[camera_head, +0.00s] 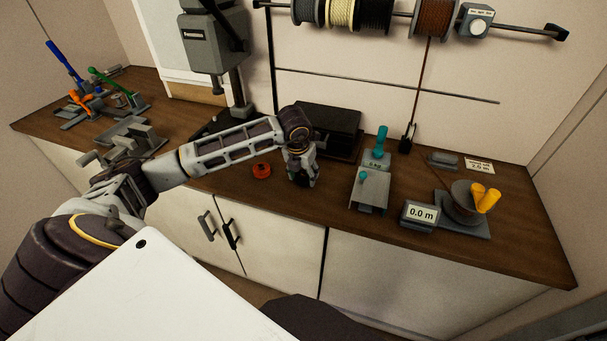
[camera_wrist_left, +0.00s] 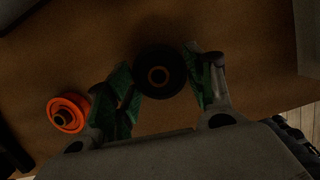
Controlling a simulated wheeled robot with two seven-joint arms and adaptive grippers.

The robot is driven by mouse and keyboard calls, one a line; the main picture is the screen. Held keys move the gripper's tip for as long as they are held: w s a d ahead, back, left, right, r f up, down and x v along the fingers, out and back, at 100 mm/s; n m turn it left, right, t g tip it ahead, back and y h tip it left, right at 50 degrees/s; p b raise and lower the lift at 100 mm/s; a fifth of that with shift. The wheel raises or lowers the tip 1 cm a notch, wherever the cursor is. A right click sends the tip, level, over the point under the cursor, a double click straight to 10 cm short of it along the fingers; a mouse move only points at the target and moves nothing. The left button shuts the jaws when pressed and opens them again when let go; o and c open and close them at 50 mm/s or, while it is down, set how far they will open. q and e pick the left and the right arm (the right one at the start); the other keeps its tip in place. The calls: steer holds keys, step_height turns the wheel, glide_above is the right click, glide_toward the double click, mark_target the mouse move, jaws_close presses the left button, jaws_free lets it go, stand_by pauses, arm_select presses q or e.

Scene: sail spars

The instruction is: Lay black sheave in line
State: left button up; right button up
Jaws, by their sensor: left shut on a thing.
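In the left wrist view the black sheave (camera_wrist_left: 158,76) sits between the green-padded fingertips of my left gripper (camera_wrist_left: 160,85). The gripper is shut on it. Its round face with a lighter hub is towards the camera. In the head view my left gripper (camera_head: 303,172) points down over the front part of the wooden worktop, and the sheave is not clearly visible there. An orange sheave (camera_head: 261,170) lies on the worktop just left of the gripper; it also shows in the left wrist view (camera_wrist_left: 67,114). My right gripper is not in view.
A dark box (camera_head: 328,128) stands behind the gripper. To the right are a grey block with teal knobs (camera_head: 370,190), a 0.0 m display (camera_head: 419,214) and a winder with yellow handles (camera_head: 466,203). A grey press (camera_head: 214,45) and colourful clamps (camera_head: 95,95) stand left.

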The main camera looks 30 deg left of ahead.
arm_select(q)
steer(key=shift+r+p, duration=0.45)
steer(key=shift+r, duration=0.7)
steer(key=shift+r+p, duration=0.5)
steer(key=shift+r, duration=0.6)
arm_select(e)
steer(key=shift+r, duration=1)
